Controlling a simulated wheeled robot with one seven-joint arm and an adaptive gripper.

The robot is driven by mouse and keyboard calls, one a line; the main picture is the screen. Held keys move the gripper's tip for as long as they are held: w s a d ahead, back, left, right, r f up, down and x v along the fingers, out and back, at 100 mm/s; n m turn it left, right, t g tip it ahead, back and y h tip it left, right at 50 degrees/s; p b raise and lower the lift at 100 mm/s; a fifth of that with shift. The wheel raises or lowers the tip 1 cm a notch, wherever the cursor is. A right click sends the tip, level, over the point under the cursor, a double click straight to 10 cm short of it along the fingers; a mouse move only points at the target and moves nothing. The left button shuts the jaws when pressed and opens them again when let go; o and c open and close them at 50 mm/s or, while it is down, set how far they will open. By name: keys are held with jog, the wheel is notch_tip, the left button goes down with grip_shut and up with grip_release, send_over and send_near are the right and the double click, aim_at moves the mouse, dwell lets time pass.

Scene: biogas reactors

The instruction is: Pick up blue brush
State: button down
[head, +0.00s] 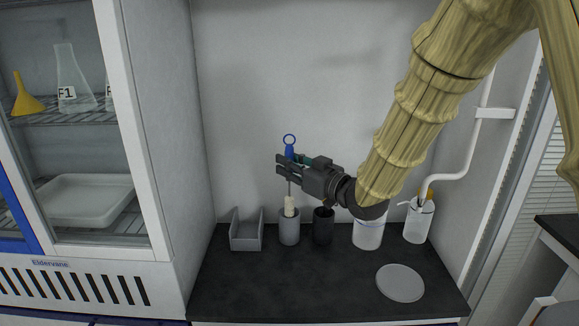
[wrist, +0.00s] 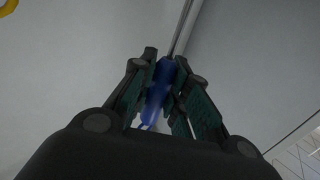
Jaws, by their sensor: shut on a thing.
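The blue brush (head: 289,149) has a blue handle with a ring at its top, a thin metal stem and a pale bristle head. It is upright above the grey cup (head: 289,231), its bristle end at the cup's mouth; I cannot tell whether the tip is still inside. My gripper (head: 284,166) is shut on the blue handle from the right. In the wrist view the handle of the blue brush (wrist: 158,88) sits between the two green-padded fingers of my gripper (wrist: 164,85), and the stem runs up out of view.
A grey open bin (head: 246,236) stands left of the cup, a black cup (head: 322,228) right of it. Farther right are a white container (head: 368,234) and a bottle (head: 418,222). A round grey disc (head: 400,283) lies in front. The counter's front left is clear. A cabinet (head: 150,130) stands left.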

jog(key=s+b, duration=0.2)
jog(key=s, duration=1.3)
jog(key=shift+s, duration=0.15)
